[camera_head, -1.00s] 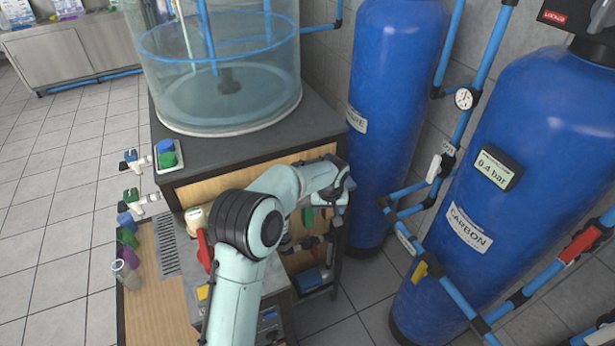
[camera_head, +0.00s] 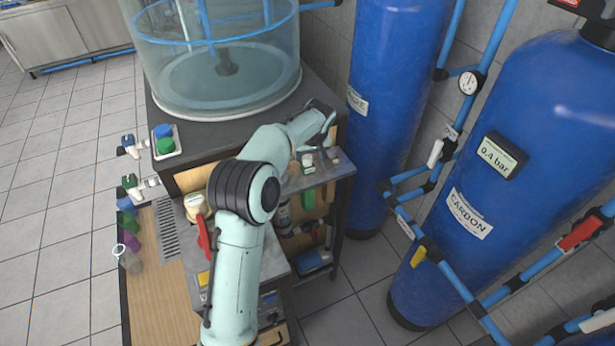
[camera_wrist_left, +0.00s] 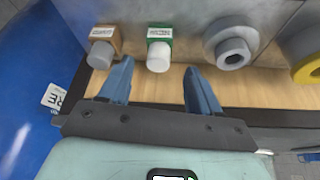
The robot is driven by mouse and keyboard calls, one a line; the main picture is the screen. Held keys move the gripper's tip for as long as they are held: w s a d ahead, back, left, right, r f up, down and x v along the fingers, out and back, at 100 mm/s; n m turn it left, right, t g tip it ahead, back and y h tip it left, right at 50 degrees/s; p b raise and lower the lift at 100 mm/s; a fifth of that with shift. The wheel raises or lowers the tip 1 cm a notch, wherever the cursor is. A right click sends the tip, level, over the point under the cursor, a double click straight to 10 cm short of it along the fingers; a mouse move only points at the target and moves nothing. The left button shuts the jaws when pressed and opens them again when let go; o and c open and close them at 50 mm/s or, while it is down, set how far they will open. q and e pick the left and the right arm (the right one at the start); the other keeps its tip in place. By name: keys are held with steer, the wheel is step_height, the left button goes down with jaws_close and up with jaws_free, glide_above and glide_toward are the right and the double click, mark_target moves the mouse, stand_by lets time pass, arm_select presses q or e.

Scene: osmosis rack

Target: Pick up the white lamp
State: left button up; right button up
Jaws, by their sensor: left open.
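A small object with a rounded white top and a green labelled base (camera_wrist_left: 159,50) lies ahead of my left gripper. It also shows in the head view (camera_head: 308,163), on the grey shelf. I cannot tell for sure that it is the white lamp. Beside it is a similar piece with a greyer top and a brown base (camera_wrist_left: 101,50). My left gripper (camera_wrist_left: 159,76) is open and empty, with the green-based piece in line between its fingers and apart from them. In the head view my left gripper (camera_head: 326,122) is above the shelf, partly hidden. My right gripper is not in view.
A grey round fitting (camera_wrist_left: 231,48) and a yellow ring (camera_wrist_left: 308,62) sit beside the pieces. The shelf (camera_head: 322,178) is below a dark counter (camera_head: 215,128) bearing a clear tank (camera_head: 225,45). Blue tanks (camera_head: 385,110) with blue pipes stand close on the right.

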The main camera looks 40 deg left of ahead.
mark_target(308, 157)
arm_select(q)
steer(key=x, duration=0.4)
steer(key=shift+w+a+r+p, duration=0.15)
steer(key=shift+w+r+p, duration=0.1)
steer(key=shift+p, duration=0.1)
steer(key=shift+w+a+f, duration=0.1)
steer(key=shift+f, duration=0.25)
steer(key=shift+c, duration=0.5)
steer(key=c, duration=0.8)
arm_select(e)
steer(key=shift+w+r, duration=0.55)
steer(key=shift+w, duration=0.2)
arm_select(q)
steer(key=shift+r, duration=0.15)
